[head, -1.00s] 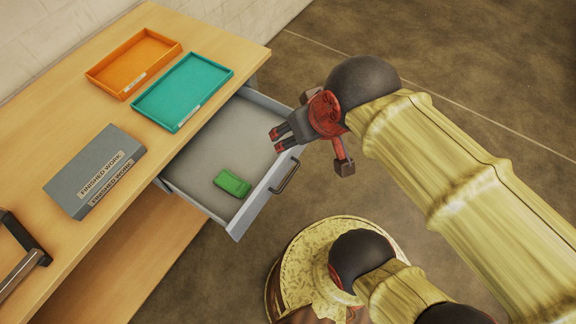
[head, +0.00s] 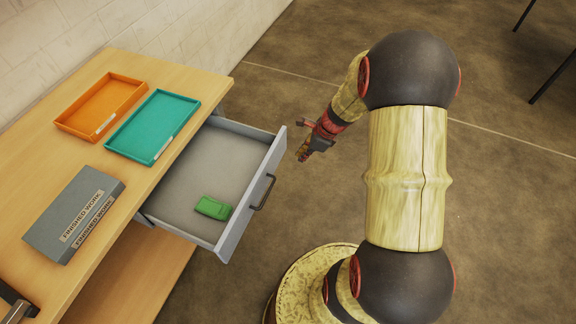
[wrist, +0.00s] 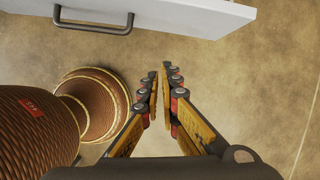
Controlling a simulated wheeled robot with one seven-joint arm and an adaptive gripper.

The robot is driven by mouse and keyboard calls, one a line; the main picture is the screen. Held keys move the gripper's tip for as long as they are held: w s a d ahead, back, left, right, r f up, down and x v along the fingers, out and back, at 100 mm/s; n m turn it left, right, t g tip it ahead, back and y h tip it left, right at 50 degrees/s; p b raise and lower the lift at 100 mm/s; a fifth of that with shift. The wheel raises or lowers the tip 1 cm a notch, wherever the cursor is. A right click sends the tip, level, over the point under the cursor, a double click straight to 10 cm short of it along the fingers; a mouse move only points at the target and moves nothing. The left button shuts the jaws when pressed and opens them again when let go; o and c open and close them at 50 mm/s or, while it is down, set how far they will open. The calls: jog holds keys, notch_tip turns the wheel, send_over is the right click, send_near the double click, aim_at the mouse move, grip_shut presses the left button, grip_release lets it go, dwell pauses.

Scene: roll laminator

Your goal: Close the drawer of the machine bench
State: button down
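The grey drawer (head: 232,222) of the wooden machine bench (head: 170,190) stands pulled out, with its inside showing. Its dark bar handle (head: 263,192) is on the outer face of the front panel. In the wrist view the drawer front (wrist: 190,12) and the handle (wrist: 93,24) cross the top edge. My gripper (head: 303,157) is outside the drawer, to the right of the front panel's far end, and apart from it. In the wrist view my gripper (wrist: 160,72) has its fingers nearly together, with a thin gap and nothing between them.
A green block (head: 213,208) lies in the drawer. On the bench top are an orange tray (head: 66,125), a teal tray (head: 120,150) and a grey FINISHED WORK box (head: 70,210). Open floor (head: 300,80) lies beyond my gripper. Thin dark legs (head: 555,70) stand at upper right.

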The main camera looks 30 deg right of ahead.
jog(key=w+a+f+m+b, duration=0.2)
jog(key=w+a+f+b, duration=0.2)
jog(key=f, duration=0.5)
jog(key=shift+w+b, duration=0.45)
jog(key=shift+w, duration=0.95)
jog(key=shift+a, duration=0.15)
jog(key=shift+w+a+p, duration=0.4)
jog(key=shift+w, duration=0.15)
jog(key=p, duration=1.4)
send_over(219, 147)
jog(key=shift+s+a, duration=0.1)
jog(key=shift+a, duration=0.05)
